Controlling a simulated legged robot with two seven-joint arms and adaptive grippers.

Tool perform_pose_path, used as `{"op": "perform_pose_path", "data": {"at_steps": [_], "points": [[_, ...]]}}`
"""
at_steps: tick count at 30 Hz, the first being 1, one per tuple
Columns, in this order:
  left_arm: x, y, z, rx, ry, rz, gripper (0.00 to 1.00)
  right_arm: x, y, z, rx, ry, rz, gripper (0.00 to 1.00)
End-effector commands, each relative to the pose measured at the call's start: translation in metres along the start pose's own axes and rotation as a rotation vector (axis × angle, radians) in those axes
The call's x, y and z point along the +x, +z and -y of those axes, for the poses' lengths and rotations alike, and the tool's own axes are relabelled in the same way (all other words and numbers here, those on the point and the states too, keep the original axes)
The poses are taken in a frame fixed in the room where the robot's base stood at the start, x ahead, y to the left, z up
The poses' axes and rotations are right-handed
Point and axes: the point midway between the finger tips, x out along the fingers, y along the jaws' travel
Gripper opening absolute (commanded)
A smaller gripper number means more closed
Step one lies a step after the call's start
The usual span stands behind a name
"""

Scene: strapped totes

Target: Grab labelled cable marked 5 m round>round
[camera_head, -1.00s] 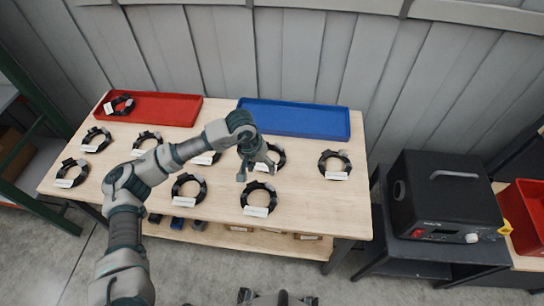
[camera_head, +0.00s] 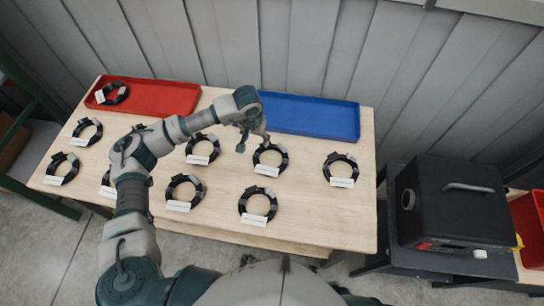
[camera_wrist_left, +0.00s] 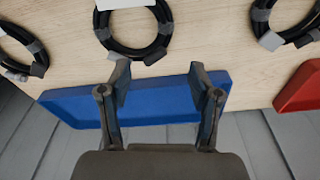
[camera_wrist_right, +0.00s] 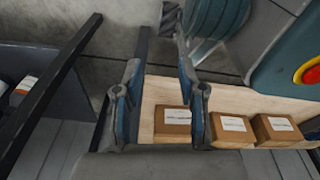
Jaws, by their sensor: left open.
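Several black coiled cables with grey ties and white labels lie on the wooden table (camera_head: 310,215); the label print is too small to read. My left gripper (camera_head: 252,143) is open and empty, above the table near the front edge of the blue tray, just behind a coil (camera_head: 270,158). In the left wrist view the open fingers (camera_wrist_left: 158,80) are over the blue tray (camera_wrist_left: 150,100), with a labelled coil (camera_wrist_left: 137,32) beyond the tips. My right gripper (camera_wrist_right: 160,72) is open and empty in the right wrist view, and is not seen in the head view.
The red tray (camera_head: 165,100) holds one coil (camera_head: 112,92). The blue tray (camera_head: 310,118) looks empty. A black box device (camera_head: 455,205) stands right of the table beside a red bin (camera_head: 528,225). Small labelled cardboard boxes (camera_wrist_right: 232,128) sit on a lower wooden shelf.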

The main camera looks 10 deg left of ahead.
Motion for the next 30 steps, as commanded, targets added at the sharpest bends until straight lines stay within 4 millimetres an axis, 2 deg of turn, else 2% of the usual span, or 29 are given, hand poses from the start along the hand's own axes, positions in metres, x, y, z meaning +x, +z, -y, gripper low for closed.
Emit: {"op": "perform_pose_path", "data": {"at_steps": [3, 7, 16, 21, 25, 30], "points": [[0.03, -0.001, 0.0, -0.002, 0.0, 0.005, 0.63, 0.002, 0.015, 0.004, 0.0, -0.005, 0.019, 0.4], [0.052, -0.002, -0.002, -0.001, -0.001, 0.005, 0.63, 0.004, 0.018, 0.009, 0.001, -0.012, 0.024, 0.4], [0.08, 0.0, -0.001, -0.001, -0.004, 0.004, 0.63, 0.002, -0.005, 0.011, 0.004, -0.014, -0.019, 0.4], [0.107, 0.0, 0.003, -0.001, 0.0, 0.004, 0.63, 0.008, 0.021, 0.007, 0.001, -0.009, 0.015, 0.4], [0.116, 0.0, 0.004, -0.001, -0.001, 0.002, 0.63, 0.008, 0.017, 0.006, 0.0, -0.008, 0.007, 0.4], [0.116, 0.0, 0.004, -0.001, -0.002, 0.001, 0.63, 0.008, 0.015, 0.006, -0.001, -0.008, 0.006, 0.4]]}}
